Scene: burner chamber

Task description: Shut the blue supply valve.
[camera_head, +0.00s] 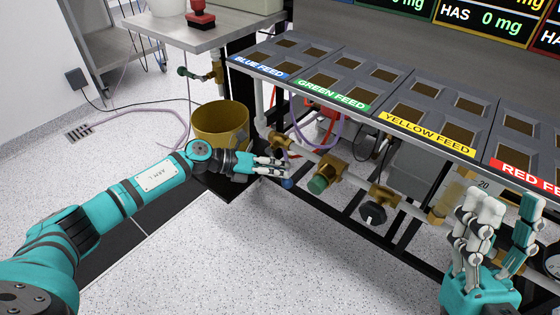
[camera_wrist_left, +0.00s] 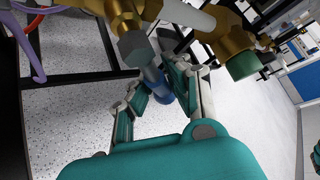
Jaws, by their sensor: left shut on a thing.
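The blue supply valve's handle (camera_head: 287,183) shows in the head view as a small blue end just below my left fingertips, under the blue feed end of the bench. In the left wrist view its blue tip and grey-blue lever (camera_wrist_left: 162,98) hang below a brass fitting, between the fingers. My left gripper (camera_head: 284,168) is shut on this handle; its fingers (camera_wrist_left: 157,88) lie on both sides of it. Part of the handle is hidden by the fingers. My right gripper (camera_head: 505,205) is open and empty, fingers up, at the lower right.
A yellow bucket (camera_head: 220,122) stands behind my left wrist. The feed bench (camera_head: 345,100) overhangs the pipes. A purple hose hangs nearby.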

